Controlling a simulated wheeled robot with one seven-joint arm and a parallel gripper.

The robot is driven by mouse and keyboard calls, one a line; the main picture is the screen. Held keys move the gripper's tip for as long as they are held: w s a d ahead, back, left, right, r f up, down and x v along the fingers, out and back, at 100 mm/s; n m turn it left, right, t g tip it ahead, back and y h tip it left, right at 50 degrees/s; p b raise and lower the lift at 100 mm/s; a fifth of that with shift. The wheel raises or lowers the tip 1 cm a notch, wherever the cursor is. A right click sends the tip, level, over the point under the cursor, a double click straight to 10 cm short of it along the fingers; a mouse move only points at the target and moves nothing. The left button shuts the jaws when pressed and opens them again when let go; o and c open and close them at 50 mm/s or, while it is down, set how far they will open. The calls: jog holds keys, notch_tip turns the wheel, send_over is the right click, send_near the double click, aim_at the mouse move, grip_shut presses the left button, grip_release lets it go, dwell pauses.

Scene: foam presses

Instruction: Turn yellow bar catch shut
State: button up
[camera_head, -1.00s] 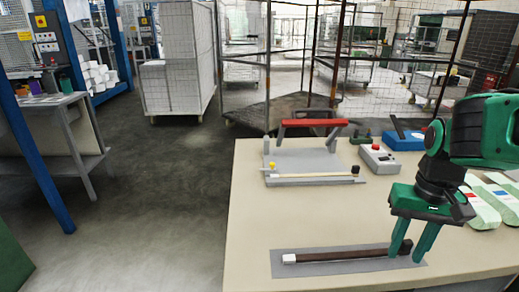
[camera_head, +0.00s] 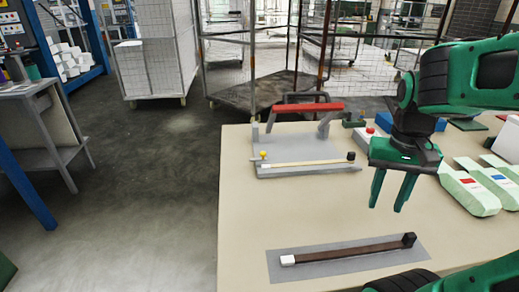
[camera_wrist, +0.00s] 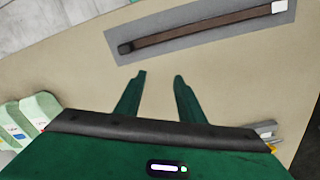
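A pale yellow bar (camera_head: 308,163) lies along a grey base at the back of the table, in front of the red-handled press. It has a black knob (camera_head: 351,156) at its right end and a small yellow knob (camera_head: 263,155) at its left. A brown bar (camera_head: 350,250) lies on a grey plate at the front, with a white left end and a black block at its right end. My gripper (camera_head: 386,208) is open and empty above the table, between the two bars and to their right. In the wrist view its fingers (camera_wrist: 160,75) are apart, with the brown bar (camera_wrist: 200,32) beyond them.
The press with a red handle (camera_head: 308,107) stands at the back left of the table. Pale green foam pieces (camera_head: 470,190) lie at the right. A blue box is partly behind my arm. The middle left of the tabletop (camera_head: 290,210) is clear.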

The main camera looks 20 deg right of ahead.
jog(key=w+a+r+m+h, duration=0.1)
jog(key=w+r, duration=0.2)
jog(key=w, duration=0.6)
jog(key=m+t+h, duration=0.2)
jog(key=m, duration=0.1)
send_near(262, 153)
jog(key=x, duration=0.7)
jog(key=shift+w+d+f, duration=0.1)
jog(key=shift+d+f, duration=0.1)
jog(key=shift+f, duration=0.05)
jog(key=shift+c, duration=0.5)
jog(key=shift+t, duration=0.3)
grip_shut()
jog(key=shift+a, duration=0.15)
